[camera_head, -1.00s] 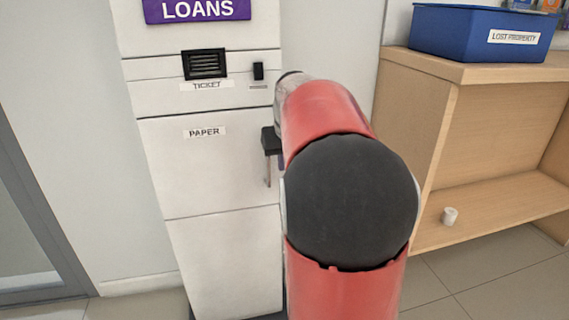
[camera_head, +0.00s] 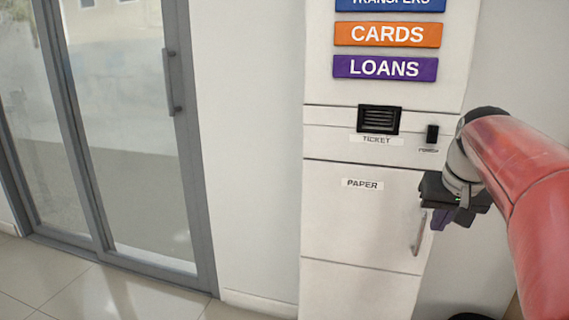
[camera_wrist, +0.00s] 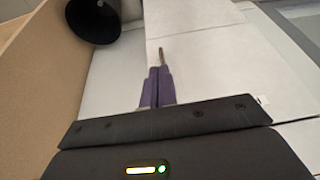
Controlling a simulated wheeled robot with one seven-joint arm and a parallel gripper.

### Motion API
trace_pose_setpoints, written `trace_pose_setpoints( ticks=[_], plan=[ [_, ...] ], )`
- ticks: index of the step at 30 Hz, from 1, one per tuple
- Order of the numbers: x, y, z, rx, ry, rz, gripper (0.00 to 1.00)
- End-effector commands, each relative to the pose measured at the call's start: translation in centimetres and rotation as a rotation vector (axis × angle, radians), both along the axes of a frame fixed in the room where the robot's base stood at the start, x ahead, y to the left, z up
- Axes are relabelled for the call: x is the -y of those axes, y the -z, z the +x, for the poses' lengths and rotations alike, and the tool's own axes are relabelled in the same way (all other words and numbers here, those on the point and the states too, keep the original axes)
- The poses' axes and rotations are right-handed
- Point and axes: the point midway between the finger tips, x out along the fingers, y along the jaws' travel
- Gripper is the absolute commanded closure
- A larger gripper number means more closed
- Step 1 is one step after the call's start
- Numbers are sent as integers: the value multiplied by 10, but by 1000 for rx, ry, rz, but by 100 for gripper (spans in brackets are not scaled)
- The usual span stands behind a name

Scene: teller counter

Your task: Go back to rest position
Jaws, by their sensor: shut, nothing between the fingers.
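My gripper (camera_head: 440,219) hangs from the end of my red arm at the right of the head view. It is in front of the right side of the white kiosk (camera_head: 350,230), close to the handle (camera_head: 418,234) of the closed PAPER door (camera_head: 352,208). In the wrist view my gripper's purple fingers (camera_wrist: 158,85) are shut together with nothing between them. The handle (camera_wrist: 162,54) shows just beyond their tips; I cannot tell whether they touch it.
The kiosk has LOANS (camera_head: 385,68) and CARDS (camera_head: 387,34) signs, a ticket slot (camera_head: 379,119) and a black switch (camera_head: 432,133). A glass door (camera_head: 130,130) stands at left. A black bin (camera_wrist: 92,18) and a wooden panel (camera_wrist: 45,70) show in the wrist view. Floor at left is clear.

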Motion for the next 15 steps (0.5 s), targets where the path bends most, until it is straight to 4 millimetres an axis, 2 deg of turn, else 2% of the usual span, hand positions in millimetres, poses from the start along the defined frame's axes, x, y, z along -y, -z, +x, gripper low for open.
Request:
trace_pose_setpoints(
  ticks=[1, 3, 6, 9, 12, 15],
  plan=[
    [-23, 4, -14, 13, -31, 7, 100],
    [-55, 16, -37, 30, -72, 14, 100],
    [-100, 40, -73, 53, -134, 13, 100],
    [-135, 68, -108, 70, -192, 1, 100],
    [-158, 96, -138, 85, -233, -13, 100],
    [-170, 117, -158, 94, -261, -26, 100]
  ],
)
